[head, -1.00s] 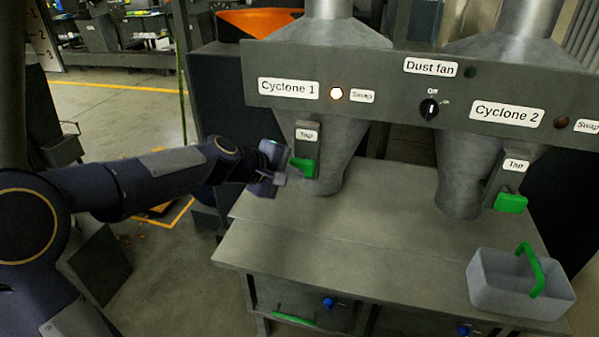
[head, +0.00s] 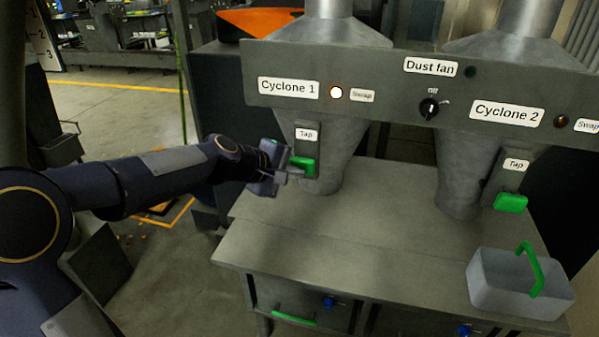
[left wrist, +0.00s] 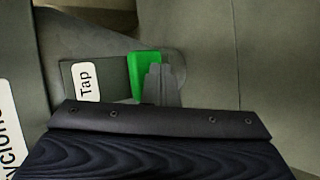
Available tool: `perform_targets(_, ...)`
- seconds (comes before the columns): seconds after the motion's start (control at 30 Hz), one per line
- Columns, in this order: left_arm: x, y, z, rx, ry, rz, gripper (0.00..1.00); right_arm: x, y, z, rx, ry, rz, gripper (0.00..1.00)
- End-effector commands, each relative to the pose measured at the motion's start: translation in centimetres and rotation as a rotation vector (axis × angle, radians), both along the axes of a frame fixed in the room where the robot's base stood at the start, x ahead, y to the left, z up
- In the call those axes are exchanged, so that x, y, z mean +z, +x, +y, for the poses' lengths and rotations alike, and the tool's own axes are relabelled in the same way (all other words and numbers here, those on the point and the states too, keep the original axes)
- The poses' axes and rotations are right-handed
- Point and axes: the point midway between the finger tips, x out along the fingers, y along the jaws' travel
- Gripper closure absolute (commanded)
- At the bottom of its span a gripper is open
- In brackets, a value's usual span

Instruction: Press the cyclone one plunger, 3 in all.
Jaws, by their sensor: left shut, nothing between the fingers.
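The cyclone one cone (head: 334,158) hangs under the panel labelled Cyclone 1 (head: 289,87). Its green plunger (head: 305,163) sits below the Tap label on the cone's front left. My left gripper (head: 294,174) is shut and empty, with its fingertips at the plunger's left side. In the left wrist view the shut fingers (left wrist: 160,84) overlap the lower right part of the green plunger (left wrist: 143,66); I cannot tell whether they touch it. The swap lamp (head: 336,92) beside the Cyclone 1 label is lit. My right gripper is not in view.
The second cyclone (head: 465,165) has its own green plunger (head: 511,203) at the right. A grey bin with a green handle (head: 510,287) stands at the bench's front right. The bench top (head: 370,230) between is bare. A dust fan knob (head: 429,108) is on the panel.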

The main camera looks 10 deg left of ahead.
Motion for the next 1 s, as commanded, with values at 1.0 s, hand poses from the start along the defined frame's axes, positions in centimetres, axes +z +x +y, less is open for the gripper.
perform_targets(1.0,0.0,-4.6,0.2,0.0,-0.001,-0.002,1.0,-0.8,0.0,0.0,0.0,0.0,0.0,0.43)
